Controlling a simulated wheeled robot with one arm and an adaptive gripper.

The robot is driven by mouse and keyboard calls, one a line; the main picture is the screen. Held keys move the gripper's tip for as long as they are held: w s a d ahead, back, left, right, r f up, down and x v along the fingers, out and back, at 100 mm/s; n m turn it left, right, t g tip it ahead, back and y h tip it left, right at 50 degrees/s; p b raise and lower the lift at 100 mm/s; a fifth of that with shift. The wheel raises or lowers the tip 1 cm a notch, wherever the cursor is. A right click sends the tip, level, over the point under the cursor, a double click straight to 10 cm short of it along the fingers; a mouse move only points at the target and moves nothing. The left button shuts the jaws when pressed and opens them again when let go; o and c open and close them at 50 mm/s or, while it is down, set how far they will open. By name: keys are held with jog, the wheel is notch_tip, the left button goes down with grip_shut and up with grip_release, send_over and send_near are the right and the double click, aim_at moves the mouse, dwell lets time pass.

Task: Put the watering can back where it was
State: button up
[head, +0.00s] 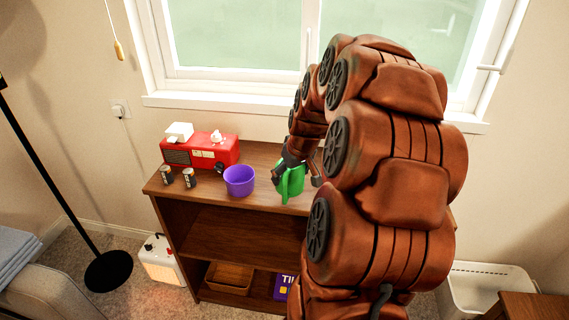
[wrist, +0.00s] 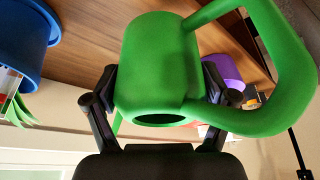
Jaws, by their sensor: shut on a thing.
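The green watering can (head: 291,181) is at the front of the hutch top (head: 264,158) in the head view, right of the purple pot. My gripper (head: 296,172) is shut on it. In the wrist view the green can (wrist: 158,65) fills the middle, with its thick looped part to the right. My gripper's fingers (wrist: 155,95) press on both sides of its body. I cannot tell whether the can's base touches the hutch top. My arm hides the right part of the hutch.
A purple pot (head: 239,180) stands just left of the can. Two small jars (head: 179,177) and a red radio (head: 201,152) are farther left. A blue container (wrist: 22,38) shows in the wrist view. The window (head: 240,45) is behind; a floor lamp (head: 50,165) stands left.

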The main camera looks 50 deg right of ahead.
jog(key=w+d, duration=0.2)
jog(key=w+d+p, duration=0.1)
jog(key=w+d, duration=0.1)
jog(key=w, duration=0.1)
jog(key=w+d, duration=0.1)
jog(key=w, duration=0.1)
jog(key=shift+w+d+f+p, duration=0.35)
jog(key=shift+w+d, duration=0.05)
jog(key=shift+w+d+f, duration=0.1)
jog(key=shift+f+p, duration=0.5)
jog(key=shift+f, duration=1.25)
jog(key=shift+f, duration=0.15)
jog(key=o, duration=1.4)
jog(key=b+v, duration=0.2)
jog(key=v, duration=1)
